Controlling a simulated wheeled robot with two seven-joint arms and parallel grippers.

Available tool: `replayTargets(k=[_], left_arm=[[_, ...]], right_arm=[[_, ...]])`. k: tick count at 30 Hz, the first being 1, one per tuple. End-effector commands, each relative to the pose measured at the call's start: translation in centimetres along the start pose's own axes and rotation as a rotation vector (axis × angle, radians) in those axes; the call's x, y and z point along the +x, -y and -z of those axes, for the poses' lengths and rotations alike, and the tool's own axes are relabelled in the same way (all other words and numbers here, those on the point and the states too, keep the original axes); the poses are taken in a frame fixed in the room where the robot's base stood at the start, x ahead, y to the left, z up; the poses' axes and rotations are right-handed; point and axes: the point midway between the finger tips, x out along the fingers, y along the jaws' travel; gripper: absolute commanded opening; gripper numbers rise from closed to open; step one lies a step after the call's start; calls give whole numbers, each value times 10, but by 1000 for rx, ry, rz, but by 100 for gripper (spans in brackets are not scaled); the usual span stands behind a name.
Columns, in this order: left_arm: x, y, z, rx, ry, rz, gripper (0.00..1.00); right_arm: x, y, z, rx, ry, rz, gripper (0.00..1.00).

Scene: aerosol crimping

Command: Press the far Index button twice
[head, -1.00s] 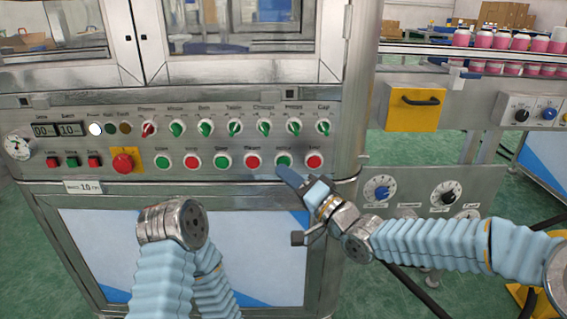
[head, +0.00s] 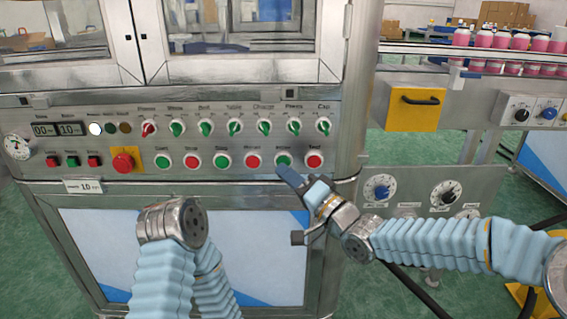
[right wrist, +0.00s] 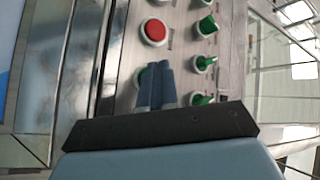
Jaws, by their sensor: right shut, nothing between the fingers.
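The Index button (head: 283,160) is a green round push button with a pale rim, second from the right in the lower row of the control panel. Its label is blurred. My right gripper (head: 285,172) is shut and empty, its blue fingertips just below and in front of this button. In the right wrist view the shut fingers (right wrist: 155,70) cover most of a green button (right wrist: 142,76), with a red button (right wrist: 155,31) beyond it. I cannot tell whether the tips touch the button. My left gripper is not in view; only my left arm shows.
A red button (head: 253,161) and another red button (head: 314,161) flank the Index button closely. Green knobs (head: 294,127) line the row above. A red emergency stop (head: 123,162) sits on a yellow plate at left. A yellow box with a handle (head: 414,108) stands right of the panel.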

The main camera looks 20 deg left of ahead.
Motion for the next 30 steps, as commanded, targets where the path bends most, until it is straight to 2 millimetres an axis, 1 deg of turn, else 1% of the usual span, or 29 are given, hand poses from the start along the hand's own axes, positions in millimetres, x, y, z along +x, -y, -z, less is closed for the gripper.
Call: replayTargets(k=[20, 30], left_arm=[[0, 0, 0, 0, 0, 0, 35], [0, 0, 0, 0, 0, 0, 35]], right_arm=[[0, 0, 0, 0, 0, 0, 0], [6, -4, 4, 0, 0, 1, 0]])
